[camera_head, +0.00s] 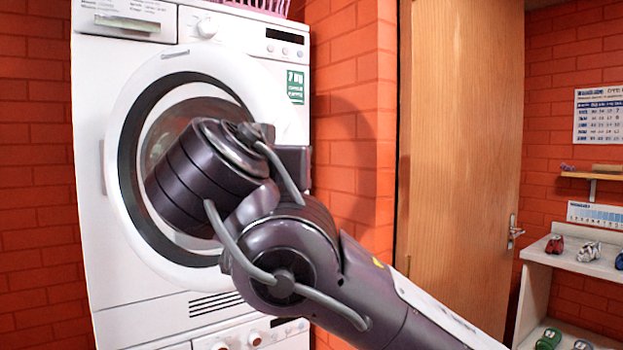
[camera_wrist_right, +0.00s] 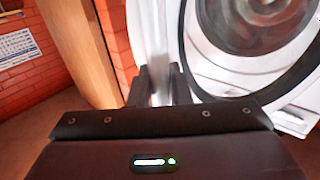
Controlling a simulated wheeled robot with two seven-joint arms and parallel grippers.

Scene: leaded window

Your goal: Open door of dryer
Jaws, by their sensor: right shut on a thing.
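The white dryer (camera_head: 88,200) stands against the brick wall in the head view, stacked above a second appliance. Its round door (camera_head: 250,95) has a wide white ring, a dark inner band and a glass centre. My right arm covers much of the door's lower right, and its gripper is hidden there. In the right wrist view my right gripper (camera_wrist_right: 160,85) is shut on a pale upright edge, apparently the door's rim. The dark round band and glass (camera_wrist_right: 255,40) lie to its right. I cannot tell how far the door stands open. My left gripper is not in view.
A wooden door (camera_head: 460,150) with a metal handle stands right of the dryer. A white shelf (camera_head: 580,262) with small shoes is at the far right. A pink basket (camera_head: 260,6) sits on top of the dryer. A brick wall corner (camera_head: 350,110) is close beside the dryer.

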